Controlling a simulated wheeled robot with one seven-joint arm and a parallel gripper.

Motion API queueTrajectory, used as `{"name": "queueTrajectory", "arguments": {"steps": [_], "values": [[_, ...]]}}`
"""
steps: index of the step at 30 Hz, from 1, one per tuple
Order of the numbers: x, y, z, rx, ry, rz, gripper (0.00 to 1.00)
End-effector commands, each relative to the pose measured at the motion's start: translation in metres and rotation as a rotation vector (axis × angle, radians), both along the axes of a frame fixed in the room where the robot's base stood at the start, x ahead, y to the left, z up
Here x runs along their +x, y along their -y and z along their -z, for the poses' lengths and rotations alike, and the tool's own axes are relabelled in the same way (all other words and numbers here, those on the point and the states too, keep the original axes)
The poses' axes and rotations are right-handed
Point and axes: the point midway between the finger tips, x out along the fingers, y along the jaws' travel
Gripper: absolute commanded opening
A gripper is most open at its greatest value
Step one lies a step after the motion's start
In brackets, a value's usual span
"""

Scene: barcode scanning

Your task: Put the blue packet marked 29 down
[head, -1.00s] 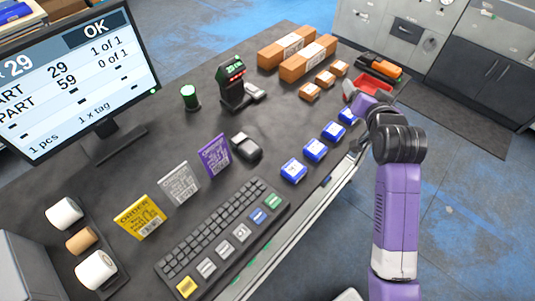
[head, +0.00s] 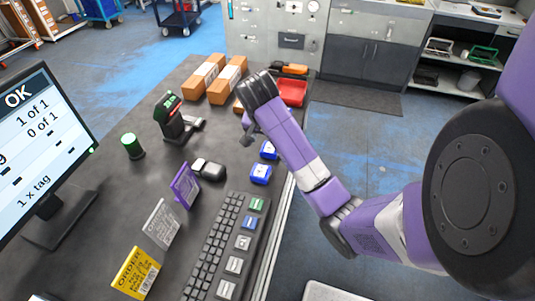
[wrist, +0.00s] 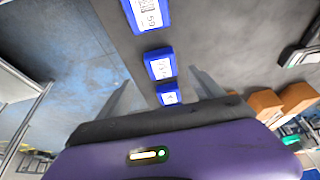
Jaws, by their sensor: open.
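Several blue packets stand in a row along the table's right edge. In the head view I see a near packet (head: 260,173) and one behind it (head: 269,149); my arm may hide others. In the wrist view a packet reading 59 (wrist: 150,14) is at the top, with a second (wrist: 160,65) and third packet (wrist: 168,95) below it. I cannot read 29 on any packet. My gripper (head: 248,132) is above the table beside the row. In the wrist view its fingers (wrist: 160,92) are apart, and no packet is visibly held; the third packet shows between them.
A scanner (head: 173,118), green-lit button (head: 132,145) and monitor (head: 45,150) stand farther left. Orange boxes (head: 203,76) and a red tray (head: 292,92) are at the back.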

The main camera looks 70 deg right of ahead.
Motion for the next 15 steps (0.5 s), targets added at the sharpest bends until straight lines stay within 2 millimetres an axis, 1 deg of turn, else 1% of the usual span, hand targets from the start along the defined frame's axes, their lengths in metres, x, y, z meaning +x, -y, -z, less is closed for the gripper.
{"name": "queueTrajectory", "arguments": {"steps": [1,8,11,14,15], "values": [[0.0,0.002,0.008,-0.001,0.0,0.0,0.76],[0.001,0.006,0.019,-0.002,0.001,0.0,0.76],[0.003,0.009,0.029,-0.002,0.001,-0.001,0.76],[0.004,0.014,0.045,-0.002,-0.001,0.0,0.76],[0.004,0.016,0.045,0.001,-0.002,0.0,0.76]]}}
